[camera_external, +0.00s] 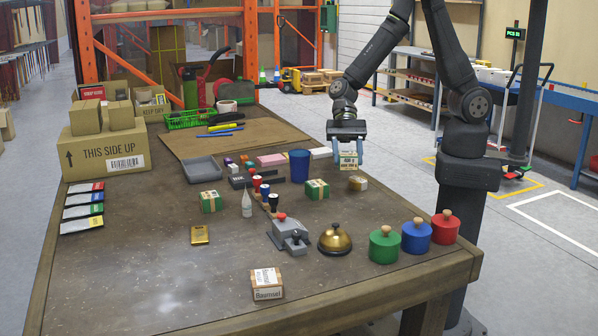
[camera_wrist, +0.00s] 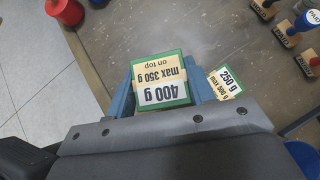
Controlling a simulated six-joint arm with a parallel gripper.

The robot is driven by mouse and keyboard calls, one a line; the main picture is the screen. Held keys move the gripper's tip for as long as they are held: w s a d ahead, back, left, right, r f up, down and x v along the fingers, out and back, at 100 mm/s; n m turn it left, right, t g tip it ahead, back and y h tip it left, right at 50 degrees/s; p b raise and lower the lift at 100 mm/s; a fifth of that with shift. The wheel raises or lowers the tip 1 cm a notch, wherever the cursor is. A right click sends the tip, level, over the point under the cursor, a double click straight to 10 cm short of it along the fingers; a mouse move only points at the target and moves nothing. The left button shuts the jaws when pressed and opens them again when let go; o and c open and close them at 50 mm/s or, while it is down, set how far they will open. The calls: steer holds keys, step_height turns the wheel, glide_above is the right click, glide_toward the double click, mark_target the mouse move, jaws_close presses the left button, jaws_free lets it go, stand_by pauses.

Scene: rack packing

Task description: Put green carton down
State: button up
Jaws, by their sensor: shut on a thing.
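My gripper (camera_external: 347,158) has its blue fingers shut on a green carton (camera_external: 349,163) and holds it above the right side of the table. In the wrist view the held green carton (camera_wrist: 161,80) sits between the blue fingers and its label reads 400 g, max 350 g on top. A second green carton (camera_external: 317,189) stands on the table below and left of my gripper in the external view. Another green carton (camera_external: 210,201) stands further left. In the wrist view a carton labelled 250 g (camera_wrist: 225,83) lies right of the held one, lower down.
A blue cup (camera_external: 299,166) and a small orange-white box (camera_external: 357,183) are near my gripper. Stamps, a bell (camera_external: 335,239) and red, blue and green canisters (camera_external: 385,245) stand toward the front. A grey tray (camera_external: 202,170) is left. The front left table (camera_external: 130,265) is clear.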

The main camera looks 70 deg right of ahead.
steer(key=s+a+f, duration=0.1)
steer(key=a, duration=0.1)
steer(key=s+a+f, duration=0.1)
steer(key=a+f, duration=0.1)
steer(key=a, duration=0.1)
steer(key=s+a+f, duration=0.1)
steer(key=a+f, duration=0.1)
steer(key=shift+s+a, duration=0.1)
steer(key=shift+a, duration=0.3)
steer(key=shift+f, duration=2.05)
steer(key=o, duration=1.3)
steer(key=shift+f, duration=0.15)
steer(key=shift+d+r, duration=0.1)
steer(key=shift+r, duration=0.25)
steer(key=v, duration=1.1)
steer(key=shift+d+r, duration=0.15)
steer(key=shift+d, duration=0.15)
